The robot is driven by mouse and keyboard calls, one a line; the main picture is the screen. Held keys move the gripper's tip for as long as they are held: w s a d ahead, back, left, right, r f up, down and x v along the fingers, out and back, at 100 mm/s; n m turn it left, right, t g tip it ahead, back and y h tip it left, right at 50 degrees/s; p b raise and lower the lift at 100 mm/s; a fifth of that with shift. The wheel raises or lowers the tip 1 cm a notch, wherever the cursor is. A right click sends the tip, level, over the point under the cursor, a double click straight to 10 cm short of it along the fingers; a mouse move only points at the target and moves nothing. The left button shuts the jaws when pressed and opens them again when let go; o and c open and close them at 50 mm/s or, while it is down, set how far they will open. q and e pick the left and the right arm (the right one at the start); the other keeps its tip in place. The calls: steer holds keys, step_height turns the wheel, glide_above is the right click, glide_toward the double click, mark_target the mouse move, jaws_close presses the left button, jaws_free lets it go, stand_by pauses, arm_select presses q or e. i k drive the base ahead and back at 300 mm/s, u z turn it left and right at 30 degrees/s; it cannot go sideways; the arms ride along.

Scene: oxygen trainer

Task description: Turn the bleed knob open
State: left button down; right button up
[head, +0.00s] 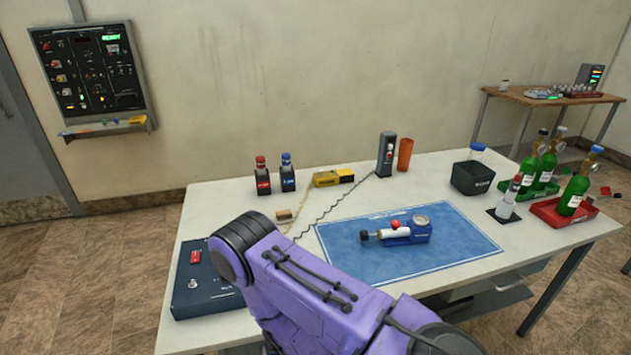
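A small blue device (410,238) lies on the blue mat (350,262) on the white table. It has a round gauge (421,221) at its right end and a white cylinder (393,233) along its front. A red knob (395,225) sits on top, and a dark knob (364,235) is at the left end. I cannot tell which of these is the bleed knob or how far it is turned. A purple arm link of mine crosses the front of the table and covers the mat's lower left part. Neither gripper is in view.
A dark blue box (205,290) with a red switch stands at the table's left. Red-capped (262,177) and blue-capped (287,174) bottles, a yellow tool (333,179) and an orange cup (405,154) stand behind. A black bin (470,178) and green bottles (574,192) are at right.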

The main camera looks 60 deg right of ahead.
mark_target(396, 223)
steer(key=u, duration=0.35)
steer(key=k, duration=0.95)
steer(key=z, duration=1.45)
